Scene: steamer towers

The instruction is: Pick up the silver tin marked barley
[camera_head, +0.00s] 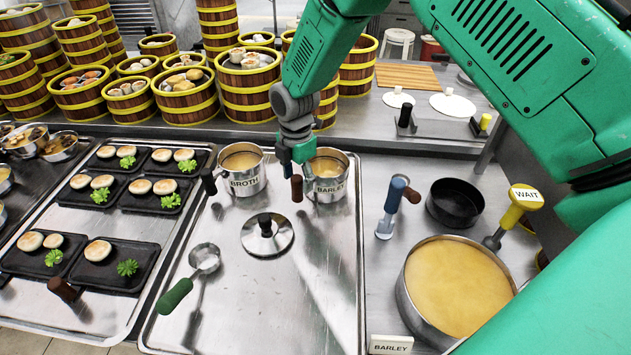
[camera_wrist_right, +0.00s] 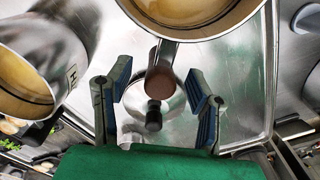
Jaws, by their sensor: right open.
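The silver tin marked BARLEY (camera_head: 324,194) stands upright on the steel tray, filled with a yellowish liquid, its brown handle (camera_head: 297,188) pointing toward the front left. My right gripper (camera_head: 298,167) is just above that handle and partly covers the tin's left side. In the right wrist view, my right gripper (camera_wrist_right: 158,105) is open, with the brown handle (camera_wrist_right: 160,76) showing between and beyond its two fingers. The tin's rim and liquid (camera_wrist_right: 200,12) show at the top there. Whether a finger touches the handle I cannot tell. My left gripper is out of sight.
A similar tin marked BROTH (camera_head: 243,184) stands close on the left. A silver lid (camera_head: 267,240) and a green-handled ladle (camera_head: 190,276) lie in front. A large pan (camera_head: 458,285) sits right, behind a BARLEY card (camera_head: 390,345). Bamboo steamers stand behind.

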